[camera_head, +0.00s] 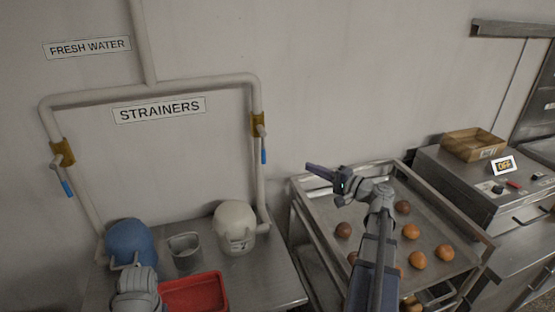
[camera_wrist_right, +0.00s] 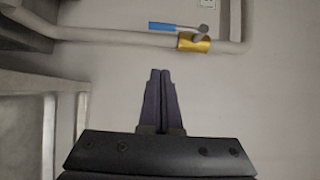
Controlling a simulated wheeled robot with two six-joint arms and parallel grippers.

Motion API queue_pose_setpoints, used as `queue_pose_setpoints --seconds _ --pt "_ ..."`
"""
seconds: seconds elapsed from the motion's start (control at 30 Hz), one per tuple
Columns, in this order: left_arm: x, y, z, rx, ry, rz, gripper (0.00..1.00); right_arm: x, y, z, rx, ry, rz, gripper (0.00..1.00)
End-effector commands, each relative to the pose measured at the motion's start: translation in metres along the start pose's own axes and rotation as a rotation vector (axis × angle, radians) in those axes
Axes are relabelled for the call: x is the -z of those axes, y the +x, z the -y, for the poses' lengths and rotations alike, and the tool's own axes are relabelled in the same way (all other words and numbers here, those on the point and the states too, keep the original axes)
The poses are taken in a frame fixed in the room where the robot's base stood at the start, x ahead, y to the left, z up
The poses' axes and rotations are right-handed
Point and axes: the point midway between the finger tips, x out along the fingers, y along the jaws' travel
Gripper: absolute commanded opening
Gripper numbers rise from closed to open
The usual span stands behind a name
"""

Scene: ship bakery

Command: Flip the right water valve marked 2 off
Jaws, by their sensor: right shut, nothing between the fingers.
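The right water valve has a brass body (camera_head: 257,125) on the right vertical pipe. Its blue-tipped lever (camera_head: 263,156) hangs down, roughly along the pipe. The brass body (camera_wrist_right: 194,42) and blue lever (camera_wrist_right: 175,26) also show at the top of the right wrist view. My right gripper (camera_head: 310,168) is to the right of and slightly below the lever, apart from it. Its dark fingers (camera_wrist_right: 160,75) are shut and empty. My left arm's end (camera_head: 135,288) shows at the bottom left, with its jaws not clear.
The left valve (camera_head: 62,152) has its own blue lever. Below are a blue strainer (camera_head: 130,242), a white strainer (camera_head: 235,226), a metal cup (camera_head: 186,250) and a red tray (camera_head: 222,290). A metal tray (camera_head: 320,195) with round buns lies under my right arm.

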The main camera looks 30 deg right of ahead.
Motion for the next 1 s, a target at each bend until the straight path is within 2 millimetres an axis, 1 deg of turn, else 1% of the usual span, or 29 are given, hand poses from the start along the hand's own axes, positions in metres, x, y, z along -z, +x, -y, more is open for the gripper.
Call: queue_pose_setpoints --seconds 0.27,0.37,0.47,0.7,0.87,0.9,0.93,1.0 --pt "0.000 0.000 0.000 0.000 0.000 0.000 0.00 0.000 0.001 0.000 -0.001 0.000 0.001 0.00" --pt "0.000 0.000 0.000 0.000 0.000 0.000 0.00 0.000 0.007 0.000 -0.001 0.000 0.002 0.00" --pt "0.000 0.000 0.000 0.000 0.000 0.000 0.00 0.000 0.020 0.000 -0.001 0.000 0.004 0.00" --pt "0.000 0.000 0.000 0.000 0.000 0.000 0.00 0.000 0.069 -0.001 -0.002 -0.001 0.005 0.00" --pt "0.000 0.000 0.000 0.000 0.000 0.000 0.00 0.000 0.101 -0.001 -0.002 -0.001 0.005 0.00" --pt "0.000 0.000 0.000 0.000 0.000 0.000 0.00 -0.001 0.106 -0.001 -0.002 -0.001 0.004 0.00" --pt "0.000 0.000 0.000 0.000 0.000 0.000 0.00 -0.008 0.108 -0.001 -0.002 -0.001 0.005 0.00" --pt "0.000 0.000 0.000 0.000 0.000 0.000 0.00 -0.016 0.114 -0.001 -0.002 -0.001 0.004 0.00"
